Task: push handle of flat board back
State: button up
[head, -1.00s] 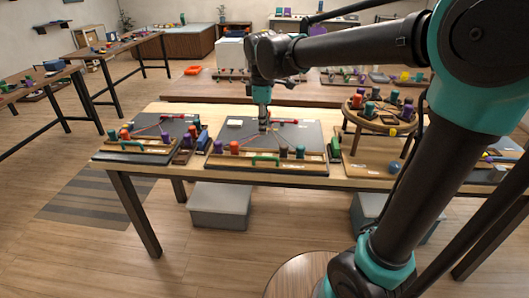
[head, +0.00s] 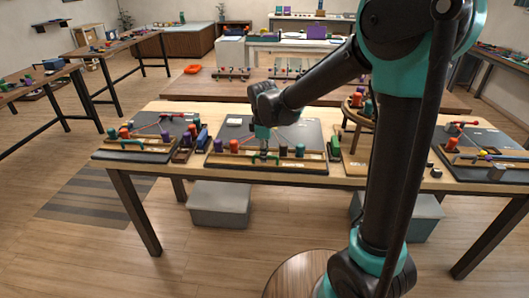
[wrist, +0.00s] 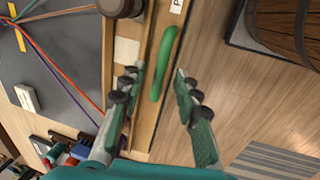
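The flat board (head: 303,132) lies on the wooden table, with a dark top and a wooden strip along its front edge. Its green handle (head: 258,161) is on that strip, partly hidden by my gripper (head: 264,154) in the head view. In the wrist view, the green handle (wrist: 163,63) runs lengthwise between the two fingers of my gripper (wrist: 158,74). The fingers are apart, one on each side of the handle, with visible gaps. The cords (wrist: 62,72) cross the dark top.
Coloured spools, including an orange one (head: 234,146), stand on the board's front strip. Another dark board (head: 165,130) lies to the left and more to the right. The table's front edge is close to the handle, with open floor beyond.

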grip_shut()
dwell(0.4)
jog(key=shift+w+r, duration=0.1)
jog(key=shift+w, duration=2.4)
grip_release()
notch_tip(320, 180, up, 12)
jog(key=s, duration=0.2)
jog(key=shift+s, duration=0.15)
